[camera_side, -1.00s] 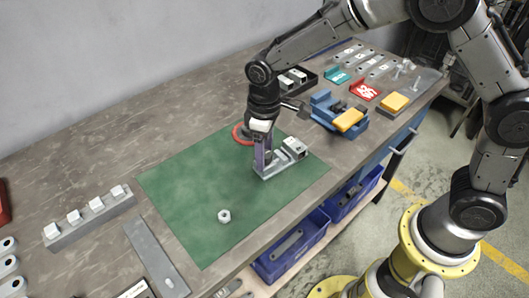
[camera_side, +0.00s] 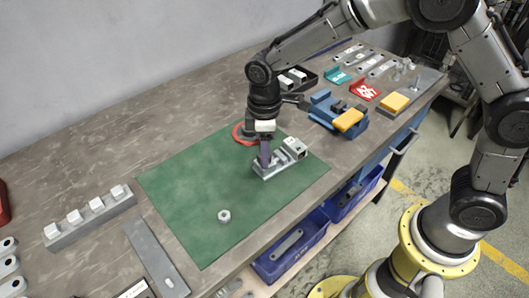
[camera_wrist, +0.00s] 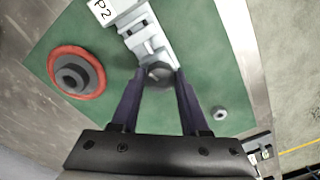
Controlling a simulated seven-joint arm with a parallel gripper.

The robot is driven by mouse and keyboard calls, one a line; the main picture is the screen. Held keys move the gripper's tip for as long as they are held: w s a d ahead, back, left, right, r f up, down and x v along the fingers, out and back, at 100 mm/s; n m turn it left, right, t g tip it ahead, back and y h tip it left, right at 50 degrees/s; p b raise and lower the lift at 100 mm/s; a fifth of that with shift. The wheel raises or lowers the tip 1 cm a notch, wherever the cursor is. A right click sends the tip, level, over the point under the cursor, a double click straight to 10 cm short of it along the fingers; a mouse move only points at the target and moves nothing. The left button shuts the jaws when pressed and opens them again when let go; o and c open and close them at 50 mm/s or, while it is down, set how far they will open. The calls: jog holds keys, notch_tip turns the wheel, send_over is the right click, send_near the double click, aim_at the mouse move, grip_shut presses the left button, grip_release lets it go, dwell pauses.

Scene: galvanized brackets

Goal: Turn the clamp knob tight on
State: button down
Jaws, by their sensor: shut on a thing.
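A grey metal clamp fixture (camera_side: 284,165) lies on the green mat (camera_side: 190,190). It shows at the top of the wrist view (camera_wrist: 137,28) with a "P2" label. A dark round knob (camera_wrist: 159,75) sits at the fixture's near end. My gripper (camera_side: 264,164) points down at that end. In the wrist view, the two purple fingertips of my gripper (camera_wrist: 160,80) are closed on either side of the knob. In the side view the fingers hide the knob. How tight it is cannot be seen.
A red ring with a dark centre (camera_wrist: 76,74) lies beside the fixture. A hex nut (camera_side: 224,216) is on the mat. A blue-and-yellow vise (camera_side: 340,116) stands behind right. A block with several pegs (camera_side: 90,216) is at left. The mat's left part is mostly clear.

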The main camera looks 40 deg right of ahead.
jog(key=n, duration=1.2)
jog(key=shift+n, duration=0.3)
jog(key=c, duration=0.6)
grip_release()
jog(key=shift+o, duration=0.2)
jog(key=shift+r, duration=3.05)
